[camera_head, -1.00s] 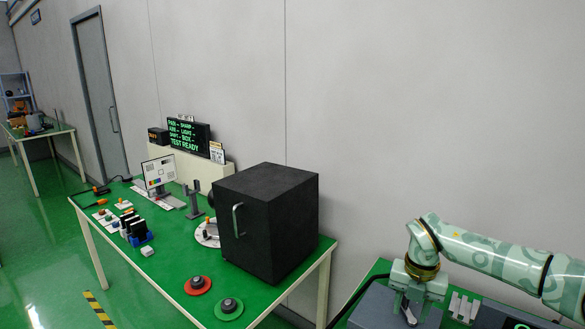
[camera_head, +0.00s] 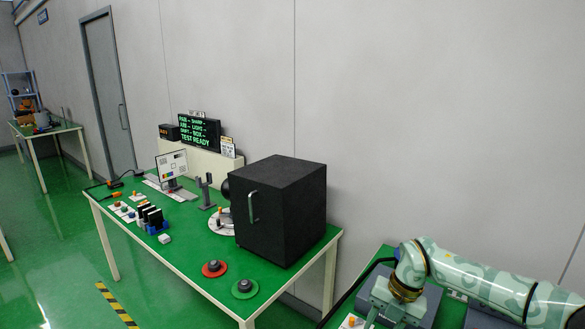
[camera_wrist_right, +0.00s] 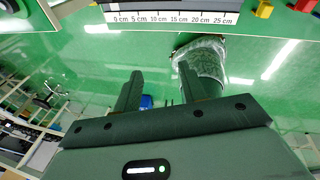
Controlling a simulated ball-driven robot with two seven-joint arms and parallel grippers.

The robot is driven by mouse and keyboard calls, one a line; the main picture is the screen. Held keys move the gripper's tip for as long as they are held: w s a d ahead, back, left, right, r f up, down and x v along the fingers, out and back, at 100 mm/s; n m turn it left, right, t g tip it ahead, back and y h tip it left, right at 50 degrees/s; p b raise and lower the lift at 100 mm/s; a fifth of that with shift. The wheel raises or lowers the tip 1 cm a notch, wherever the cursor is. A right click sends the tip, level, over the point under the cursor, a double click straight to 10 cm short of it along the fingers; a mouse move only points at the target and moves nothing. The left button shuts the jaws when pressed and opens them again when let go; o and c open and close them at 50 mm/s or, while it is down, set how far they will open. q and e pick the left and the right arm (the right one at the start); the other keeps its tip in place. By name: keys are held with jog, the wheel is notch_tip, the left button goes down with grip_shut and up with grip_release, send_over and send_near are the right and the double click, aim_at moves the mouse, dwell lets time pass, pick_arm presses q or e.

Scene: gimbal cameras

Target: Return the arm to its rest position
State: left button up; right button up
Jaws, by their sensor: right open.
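My right arm (camera_head: 470,285) comes in from the right edge of the head view, over the near right table. Its wrist and the top of its gripper (camera_head: 397,303) show at the bottom; the fingertips are cut off by the frame edge. In the right wrist view my right gripper (camera_wrist_right: 158,80) is open, its two dark fingers apart with nothing between them. Below it lies green floor. My left gripper is not in view.
A green table (camera_head: 200,268) bears a black box (camera_head: 285,215) with a handle, a red disc (camera_head: 214,268), a green disc (camera_head: 244,288) and a display (camera_head: 199,132). A grey case (camera_head: 425,300) lies by my right wrist. A ruler strip (camera_wrist_right: 160,18) shows in the wrist view.

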jog(key=s+a+f+m+t+y, duration=0.35)
jog(key=a+f+y, duration=0.6)
jog(key=a, duration=0.35)
jog(key=s+d+f+m+t+h+b, duration=0.1)
jog(key=s+d+f+m+t, duration=0.15)
jog(key=f+m, duration=0.3)
jog(key=s+d+f+m+t+h, duration=0.1)
jog(key=d+f+m+t+h, duration=0.15)
jog(key=f+m, duration=0.35)
jog(key=s+d+f+m+g+h, duration=0.1)
jog(key=s+d+f+m+h, duration=0.35)
jog(key=s+f, duration=0.6)
jog(key=s+d+f+m+g+h, duration=0.1)
jog(key=s+d+f+m+h, duration=0.3)
jog(key=s+f, duration=0.6)
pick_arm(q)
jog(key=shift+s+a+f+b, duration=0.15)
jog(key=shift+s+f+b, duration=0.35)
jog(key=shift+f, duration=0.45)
pick_arm(e)
jog(key=s+d+f+m+g, duration=0.2)
jog(key=s, duration=1)
jog(key=s+d+f+m+g, duration=0.1)
jog(key=s+d+f+g, duration=0.1)
jog(key=s, duration=1.1)
jog(key=shift+s+d+m+g+h, duration=0.3)
jog(key=shift+m+g+h, duration=0.05)
jog(key=shift+g, duration=0.3)
